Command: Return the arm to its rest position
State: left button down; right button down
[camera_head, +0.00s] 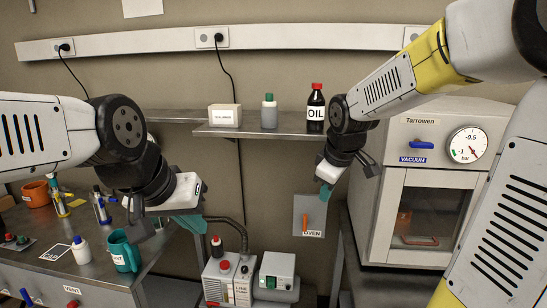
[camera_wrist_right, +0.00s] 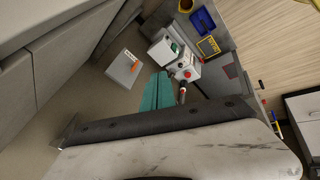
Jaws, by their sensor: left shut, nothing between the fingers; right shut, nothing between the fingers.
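My left gripper (camera_head: 190,223) hangs in the air at the left of the head view, beside and to the right of the teal mug. Its teal fingers are shut and hold nothing. My right gripper (camera_head: 325,192) points down in the air below the shelf and left of the vacuum oven (camera_head: 430,130). Its teal fingers are shut and empty, touching nothing that I can see. The oven switch plate (camera_head: 309,217), with an orange lever, is on the wall below the right gripper.
A wall shelf (camera_head: 262,132) holds a white box (camera_head: 225,115), a grey bottle (camera_head: 269,112) and a dark OIL bottle (camera_head: 315,108). A teal mug (camera_head: 123,251) and a white bottle (camera_head: 80,249) stand on the left bench. A pump unit (camera_head: 228,279) sits low in the middle.

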jog(key=s+r+m+t+y, duration=0.1)
jog(key=s+r+m, duration=0.2)
jog(key=s+m, duration=0.7)
jog(key=s+d, duration=0.1)
jog(key=s, duration=0.7)
jog(key=shift+r+y, duration=0.2)
jog(key=shift+y, duration=0.1)
jog(key=shift+s+a, duration=0.1)
